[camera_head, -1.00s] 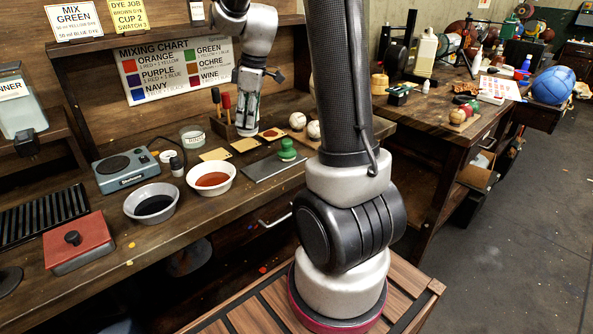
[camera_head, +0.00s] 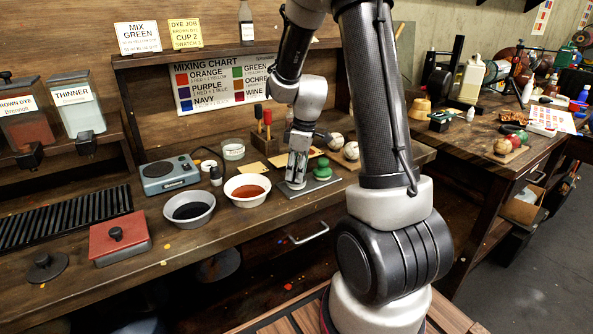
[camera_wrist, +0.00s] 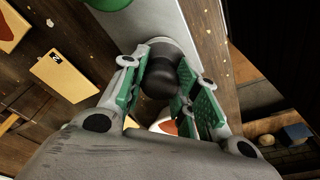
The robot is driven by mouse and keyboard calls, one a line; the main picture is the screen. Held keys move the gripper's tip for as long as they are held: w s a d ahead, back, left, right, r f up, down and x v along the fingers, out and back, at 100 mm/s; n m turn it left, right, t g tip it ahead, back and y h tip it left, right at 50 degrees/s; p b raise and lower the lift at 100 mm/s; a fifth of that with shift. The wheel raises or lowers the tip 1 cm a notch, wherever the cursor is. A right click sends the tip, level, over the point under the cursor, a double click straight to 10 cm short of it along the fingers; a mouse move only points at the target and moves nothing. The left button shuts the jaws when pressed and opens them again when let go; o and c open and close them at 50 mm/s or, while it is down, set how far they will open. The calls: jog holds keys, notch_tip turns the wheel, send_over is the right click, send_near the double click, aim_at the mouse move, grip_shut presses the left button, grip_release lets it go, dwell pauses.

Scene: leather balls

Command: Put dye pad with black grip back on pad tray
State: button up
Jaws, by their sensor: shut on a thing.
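The dye pad with the black grip (camera_wrist: 158,78) is between my fingers in the wrist view, with part of its pale round base showing beyond the grip. My gripper (camera_wrist: 163,66) is shut on that grip. In the head view my gripper (camera_head: 297,178) points down at the left part of the grey pad tray (camera_head: 325,186), and the fingers mostly hide the pad. The tray also shows beneath the pad in the wrist view (camera_wrist: 203,35). I cannot tell whether the pad touches the tray. A green-gripped pad (camera_head: 321,170) stands on the tray, right of my gripper.
A bowl of orange-brown liquid (camera_head: 247,189) and a bowl of dark liquid (camera_head: 189,208) stand left of the tray. Pale balls (camera_head: 336,141) lie behind it. A tool holder (camera_head: 267,143) stands behind my gripper. The bench's front edge is close to the tray.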

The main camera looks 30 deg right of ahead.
jog(key=shift+f, duration=0.1)
jog(key=o, duration=0.9)
notch_tip(320, 180, up, 12)
jog(key=s+d, duration=0.1)
jog(key=s+a+r+m+t, duration=0.1)
jog(key=s+r+m, duration=0.1)
jog(key=s, duration=0.5)
jog(key=s+a+r+m+t+h, duration=0.1)
jog(key=s+a+r+m, duration=0.1)
jog(key=s, duration=0.6)
jog(key=s+a+r+m+t, duration=0.1)
jog(key=s+r+m, duration=0.2)
jog(key=s+m, duration=0.2)
jog(key=shift+s+a+r, duration=0.2)
jog(key=shift+s, duration=0.45)
jog(key=shift+s+a+r, duration=0.15)
jog(key=shift+s+r, duration=0.05)
jog(key=shift+s, duration=0.45)
